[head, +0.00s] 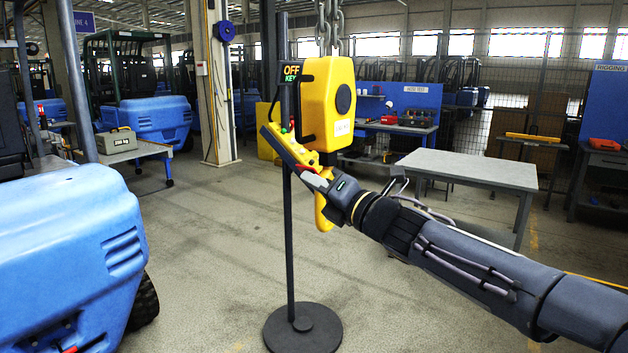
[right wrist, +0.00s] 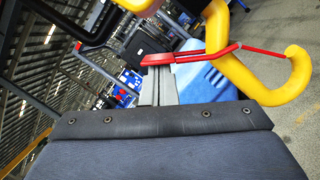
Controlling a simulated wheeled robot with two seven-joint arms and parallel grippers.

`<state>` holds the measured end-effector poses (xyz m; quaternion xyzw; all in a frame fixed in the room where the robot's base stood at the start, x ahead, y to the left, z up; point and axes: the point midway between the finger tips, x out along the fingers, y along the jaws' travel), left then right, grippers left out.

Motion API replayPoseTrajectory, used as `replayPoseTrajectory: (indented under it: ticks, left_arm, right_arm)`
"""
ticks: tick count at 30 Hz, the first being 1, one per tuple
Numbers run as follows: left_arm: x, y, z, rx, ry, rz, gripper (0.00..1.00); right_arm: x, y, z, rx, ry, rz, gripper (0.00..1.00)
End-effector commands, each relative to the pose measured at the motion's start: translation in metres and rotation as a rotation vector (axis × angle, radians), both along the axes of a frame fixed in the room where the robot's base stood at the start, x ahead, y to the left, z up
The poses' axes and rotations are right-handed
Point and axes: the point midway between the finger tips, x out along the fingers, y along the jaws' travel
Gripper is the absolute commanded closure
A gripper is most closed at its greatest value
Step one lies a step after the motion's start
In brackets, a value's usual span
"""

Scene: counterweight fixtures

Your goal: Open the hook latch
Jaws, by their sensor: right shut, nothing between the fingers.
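The yellow hook (right wrist: 272,97) curves across the right of the right wrist view; its lower part (head: 322,214) shows below the hoist in the head view. A thin red latch (right wrist: 262,50) spans the hook's mouth, its end close to the tip. A red bar (right wrist: 172,58) continues left from the latch, past the shank, and lies across the ends of my fingers. My right gripper (head: 311,174) is shut and empty beside the hook, at the latch's red part. I cannot tell whether it touches the bar. My left gripper is out of view.
The yellow hoist body (head: 328,105) hangs on a chain (head: 329,28). A black pole on a round base (head: 303,328) stands just left, with an OFF KEY sign (head: 291,73) and a button box (head: 287,143). A grey table (head: 470,169) stands behind right.

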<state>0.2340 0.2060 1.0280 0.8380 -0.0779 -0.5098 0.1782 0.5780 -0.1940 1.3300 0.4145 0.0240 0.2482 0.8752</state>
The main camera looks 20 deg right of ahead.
Motion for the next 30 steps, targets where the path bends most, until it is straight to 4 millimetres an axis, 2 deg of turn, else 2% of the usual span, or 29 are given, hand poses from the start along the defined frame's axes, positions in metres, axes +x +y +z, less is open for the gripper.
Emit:
replayPoseTrajectory:
  ticks: [1,3,12,30]
  left_arm:
    - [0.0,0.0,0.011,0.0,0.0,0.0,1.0]
    - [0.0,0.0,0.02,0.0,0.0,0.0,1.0]
    - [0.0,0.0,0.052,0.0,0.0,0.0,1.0]
    - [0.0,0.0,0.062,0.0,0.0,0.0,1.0]
  right_arm:
    - [0.001,-0.001,0.008,0.023,0.019,0.0,1.0]
    - [0.002,-0.003,0.013,0.06,0.049,-0.001,1.0]
    - [0.008,-0.011,0.025,0.224,0.176,-0.001,1.0]
    - [0.014,-0.018,0.03,0.245,0.19,-0.001,1.0]
